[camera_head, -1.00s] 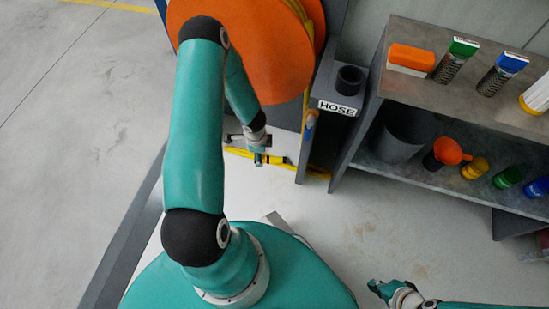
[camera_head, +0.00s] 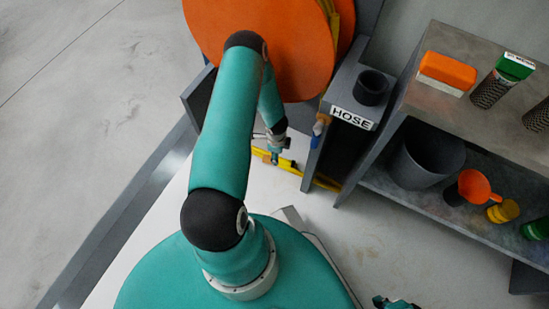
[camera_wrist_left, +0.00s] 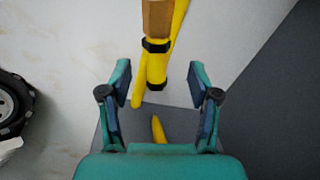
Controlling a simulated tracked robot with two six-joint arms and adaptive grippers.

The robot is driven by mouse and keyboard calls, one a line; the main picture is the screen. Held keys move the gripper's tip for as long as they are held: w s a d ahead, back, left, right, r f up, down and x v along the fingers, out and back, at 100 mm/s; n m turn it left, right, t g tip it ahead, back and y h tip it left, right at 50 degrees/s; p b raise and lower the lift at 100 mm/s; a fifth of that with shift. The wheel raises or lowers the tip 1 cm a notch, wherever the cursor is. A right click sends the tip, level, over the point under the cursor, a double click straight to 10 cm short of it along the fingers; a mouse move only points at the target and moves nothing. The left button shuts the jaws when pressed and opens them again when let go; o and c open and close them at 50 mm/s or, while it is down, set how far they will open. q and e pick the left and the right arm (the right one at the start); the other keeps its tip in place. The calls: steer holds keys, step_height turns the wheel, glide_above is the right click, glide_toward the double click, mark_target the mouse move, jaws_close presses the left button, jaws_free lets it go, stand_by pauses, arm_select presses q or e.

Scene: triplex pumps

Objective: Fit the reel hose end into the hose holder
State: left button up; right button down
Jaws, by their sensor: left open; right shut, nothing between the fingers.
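The hose holder (camera_head: 371,87) is a dark, open-topped cup on a grey post, above a white HOSE label (camera_head: 351,118). It looks empty. The reel hose end (camera_wrist_left: 157,62) has a yellow sleeve with black bands and a brass-coloured hex tip (camera_wrist_left: 158,18). In the left wrist view it lies just ahead of and between the fingers of my left gripper (camera_wrist_left: 162,100), which is open and holds nothing. In the head view my left gripper (camera_head: 277,152) is small, below the orange reel (camera_head: 262,45). My right gripper (camera_head: 382,302) is shut and empty at the bottom edge, partly cut off.
A grey shelf unit (camera_head: 440,108) stands right of the holder, with an orange-topped box (camera_head: 447,72), a dark bucket (camera_head: 427,160) and an orange funnel (camera_head: 478,187). A blue-and-tan piece (camera_head: 320,125) hangs beside the post. The pale floor in front of the shelf is clear.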

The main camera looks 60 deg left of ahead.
arm_select(q)
step_height(320, 180, down, 2)
steer(key=shift+f, duration=0.1)
step_height(320, 180, down, 4)
steer(key=b, duration=0.3)
steer(key=shift+f, duration=0.45)
steer(key=shift+a+r, duration=0.1)
jaws_close()
